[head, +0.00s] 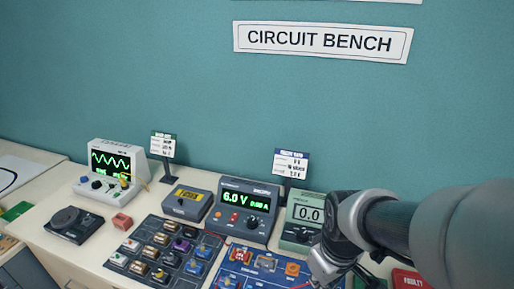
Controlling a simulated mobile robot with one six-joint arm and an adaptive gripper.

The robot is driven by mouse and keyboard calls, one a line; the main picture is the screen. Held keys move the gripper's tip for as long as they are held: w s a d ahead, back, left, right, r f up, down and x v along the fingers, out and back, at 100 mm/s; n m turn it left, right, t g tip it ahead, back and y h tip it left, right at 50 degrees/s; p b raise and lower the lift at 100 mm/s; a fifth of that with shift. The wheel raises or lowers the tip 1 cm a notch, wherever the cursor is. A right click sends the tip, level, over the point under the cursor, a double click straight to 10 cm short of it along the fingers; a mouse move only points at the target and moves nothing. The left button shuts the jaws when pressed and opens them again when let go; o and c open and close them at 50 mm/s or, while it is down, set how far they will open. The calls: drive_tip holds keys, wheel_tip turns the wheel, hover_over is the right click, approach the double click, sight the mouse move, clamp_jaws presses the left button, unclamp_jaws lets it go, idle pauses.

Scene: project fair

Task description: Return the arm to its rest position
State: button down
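My arm reaches in from the right edge of the head view, over the right part of the bench (110,215). Its grey and black wrist bends down in front of the grey-green meter. My gripper (338,272) points down at the lower edge of the picture, near the right side of the blue board. Its fingertips are not clearly visible, so I cannot tell whether it is open or shut, or whether it holds anything.
An oscilloscope (108,163), a power supply (246,207) reading 6.0 V and a meter (303,213) reading 0.0 stand along the back. A dark parts tray (150,228) and a blue board (240,283) lie in front. A red "FAULTY" tray (408,280) is at right.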

drive_tip(key=s+r+m+t, duration=0.2)
drive_tip(key=s+r+m, duration=0.3)
drive_tip(key=s+r, duration=0.4)
drive_tip(key=shift+s+t, duration=0.4)
drive_tip(key=shift+s, duration=0.65)
drive_tip(key=c, duration=2.4)
unclamp_jaws()
